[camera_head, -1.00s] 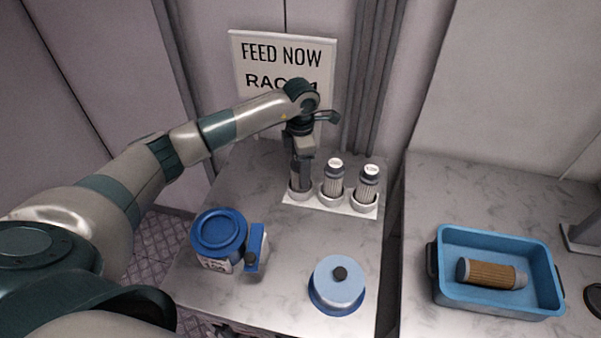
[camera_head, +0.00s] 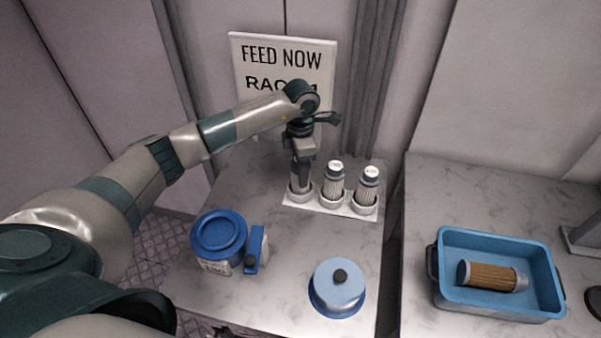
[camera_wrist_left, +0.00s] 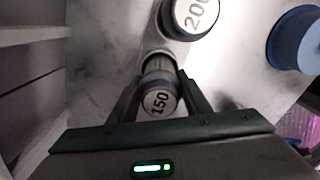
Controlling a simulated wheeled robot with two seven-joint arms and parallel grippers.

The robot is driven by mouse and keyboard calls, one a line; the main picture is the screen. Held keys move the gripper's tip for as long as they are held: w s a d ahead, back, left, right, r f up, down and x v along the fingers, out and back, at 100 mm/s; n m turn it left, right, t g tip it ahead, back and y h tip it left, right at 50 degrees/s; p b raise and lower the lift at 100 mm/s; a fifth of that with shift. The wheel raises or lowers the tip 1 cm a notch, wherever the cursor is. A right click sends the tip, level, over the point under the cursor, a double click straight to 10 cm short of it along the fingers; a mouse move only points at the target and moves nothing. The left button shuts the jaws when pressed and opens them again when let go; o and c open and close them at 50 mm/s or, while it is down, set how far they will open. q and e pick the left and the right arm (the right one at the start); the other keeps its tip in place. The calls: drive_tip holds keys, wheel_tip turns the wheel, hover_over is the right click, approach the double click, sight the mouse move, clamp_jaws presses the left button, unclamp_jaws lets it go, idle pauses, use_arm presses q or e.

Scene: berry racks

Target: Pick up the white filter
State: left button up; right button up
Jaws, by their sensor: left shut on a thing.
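Several filters with white tops stand upright in a white rack (camera_head: 330,205) at the back of the left counter. My left gripper (camera_head: 301,170) is over the leftmost holder and is shut on the filter there. In the left wrist view the fingers (camera_wrist_left: 160,98) sit on both sides of that filter, whose top reads 150 (camera_wrist_left: 158,104). The filter's lower end is still at its holder. The middle filter (camera_head: 333,182) and the right filter (camera_head: 368,188) stand in their holders. A filter marked 200 (camera_wrist_left: 196,16) also shows in the left wrist view. My right gripper is out of view.
A blue-lidded jar (camera_head: 219,238) with a blue item (camera_head: 257,248) beside it stands front left. A round blue lidded thing (camera_head: 338,287) stands front right. On the right counter, a blue tray (camera_head: 440,290) holds a brown filter (camera_head: 490,277). A "FEED NOW" sign (camera_head: 282,62) is behind.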

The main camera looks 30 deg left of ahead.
use_arm(q)
wheel_tip(320, 180, up, 9)
drive_tip(key=b, duration=0.3)
drive_tip(key=shift+f+b, duration=0.1)
drive_tip(key=shift+b, duration=0.2)
drive_tip(key=shift+r, duration=0.45)
